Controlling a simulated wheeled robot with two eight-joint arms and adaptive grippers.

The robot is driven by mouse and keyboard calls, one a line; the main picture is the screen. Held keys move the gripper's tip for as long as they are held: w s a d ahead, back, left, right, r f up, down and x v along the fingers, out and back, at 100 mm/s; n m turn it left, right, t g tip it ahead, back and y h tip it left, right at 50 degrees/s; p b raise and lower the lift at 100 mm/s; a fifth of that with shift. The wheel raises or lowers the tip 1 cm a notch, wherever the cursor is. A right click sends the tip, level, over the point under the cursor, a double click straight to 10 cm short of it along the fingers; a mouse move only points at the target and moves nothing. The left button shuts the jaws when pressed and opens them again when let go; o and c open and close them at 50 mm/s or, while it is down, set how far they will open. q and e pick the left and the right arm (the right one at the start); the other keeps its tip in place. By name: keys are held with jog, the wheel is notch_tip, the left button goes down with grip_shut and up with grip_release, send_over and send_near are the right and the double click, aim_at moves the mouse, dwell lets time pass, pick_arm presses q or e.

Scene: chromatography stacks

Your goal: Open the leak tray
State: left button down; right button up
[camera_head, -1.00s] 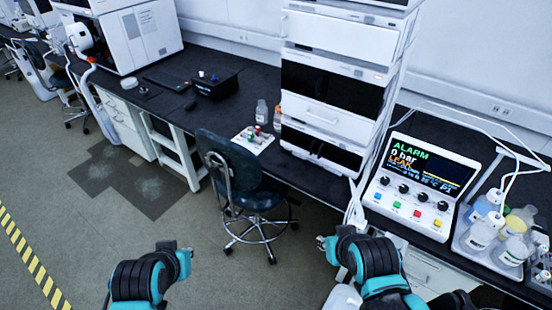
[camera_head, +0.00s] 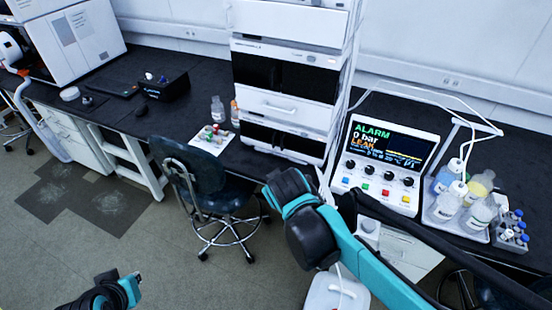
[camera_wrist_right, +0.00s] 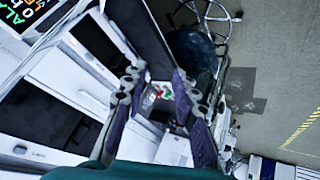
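The chromatography stack (camera_head: 290,70) stands on the dark bench, with white and black fronts. One white front has a bar handle (camera_head: 281,107). I cannot tell for sure which part is the leak tray; no front is visibly pulled out. In the right wrist view the stack's fronts (camera_wrist_right: 75,72) fill the left side. My right gripper (camera_wrist_right: 157,85) is open and empty there, its fingers apart beside the stack. In the head view my right arm reaches in front of the stack's lower right, hiding its gripper. My left gripper (camera_head: 133,284) is low at the left, away from the bench; its fingers are unclear.
A control box (camera_head: 385,160) shows ALARM, 0 bar and LEAK. Right of it are a bottle tray (camera_head: 440,218) and a vial rack (camera_head: 512,240). A blue chair (camera_head: 195,175) stands before the bench. A white container (camera_head: 335,292) is on the floor below my right arm.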

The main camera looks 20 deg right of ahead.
jog(key=w+d+f+n+t+h+b, duration=0.1)
jog(key=w+d+f+n+h+b, duration=0.2)
jog(key=w, duration=0.6)
jog(key=w+d+f+h+b, duration=0.15)
jog(key=w+d+f, duration=0.25)
jog(key=w, duration=0.5)
jog(key=w+f+n+h, duration=0.1)
jog(key=w+f, duration=0.2)
jog(key=f, duration=0.2)
jog(key=w+d+f+n+t+h+b, duration=0.1)
jog(key=w+f+h, duration=0.1)
jog(key=w+f, duration=0.2)
jog(key=w+d+f+n+t+h+b, duration=0.1)
jog(key=w+f, duration=0.3)
jog(key=f, duration=0.3)
jog(key=shift+d+n+h, duration=0.25)
jog(key=shift+n+h, duration=0.1)
jog(key=shift+n, duration=0.05)
jog(key=b+x, duration=0.2)
jog(key=x, duration=0.4)
jog(key=shift+w+d+f+b, duration=0.15)
jog(key=shift+d+f+b, duration=0.1)
jog(key=shift+b, duration=0.1)
jog(key=shift+w+d, duration=0.35)
jog(key=shift+d, duration=0.05)
jog(key=shift+c, duration=0.2)
grip_shut()
